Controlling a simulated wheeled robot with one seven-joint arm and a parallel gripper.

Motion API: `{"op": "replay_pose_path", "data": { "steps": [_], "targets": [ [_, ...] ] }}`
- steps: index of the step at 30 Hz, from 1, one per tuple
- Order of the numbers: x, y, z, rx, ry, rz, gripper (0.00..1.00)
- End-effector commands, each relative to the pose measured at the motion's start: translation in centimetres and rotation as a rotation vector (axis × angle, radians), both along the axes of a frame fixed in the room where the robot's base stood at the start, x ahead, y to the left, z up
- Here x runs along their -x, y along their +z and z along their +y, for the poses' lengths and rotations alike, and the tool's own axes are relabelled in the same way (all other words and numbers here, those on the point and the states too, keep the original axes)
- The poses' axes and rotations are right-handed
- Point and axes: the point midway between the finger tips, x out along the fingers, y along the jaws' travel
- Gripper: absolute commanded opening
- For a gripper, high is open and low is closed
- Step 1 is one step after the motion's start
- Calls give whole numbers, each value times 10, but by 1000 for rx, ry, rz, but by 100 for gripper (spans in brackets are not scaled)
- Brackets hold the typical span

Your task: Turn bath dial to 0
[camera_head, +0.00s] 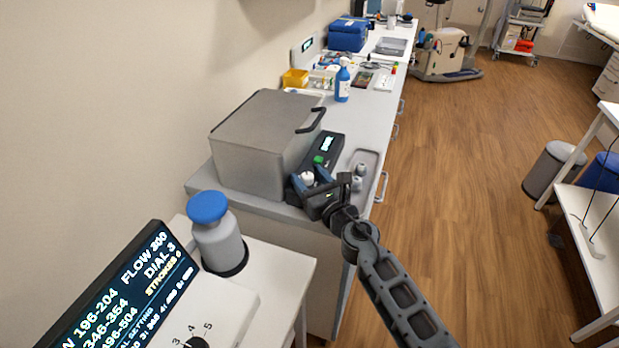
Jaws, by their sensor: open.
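The bath is a grey lidded box (245,165) on the counter, with a black control unit (333,152) along its right side. The unit carries a small lit display (327,143), too small to read, and a green button (318,160). A pale round knob (307,178), seemingly the bath dial, is near its front end. The dial's marks and setting are hidden or too small to read.
A lid handle (312,121) juts toward the control unit. A grey tray (366,162) with small pale pieces is close on the right. In front, a blue-capped bottle (218,235) and a screen reading DIAL 3 (125,290) stand on a white table, beside another numbered dial (196,343).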

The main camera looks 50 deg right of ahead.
Motion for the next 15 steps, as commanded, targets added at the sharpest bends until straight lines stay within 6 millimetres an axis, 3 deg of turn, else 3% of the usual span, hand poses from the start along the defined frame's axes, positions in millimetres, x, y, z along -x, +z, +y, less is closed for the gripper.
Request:
{"op": "replay_pose_path", "data": {
  "steps": [4, 15],
  "targets": [
    [0, 0, 0, 0, 0, 0, 57],
    [0, 0, 0, 0, 0, 0, 22]
  ]
}}
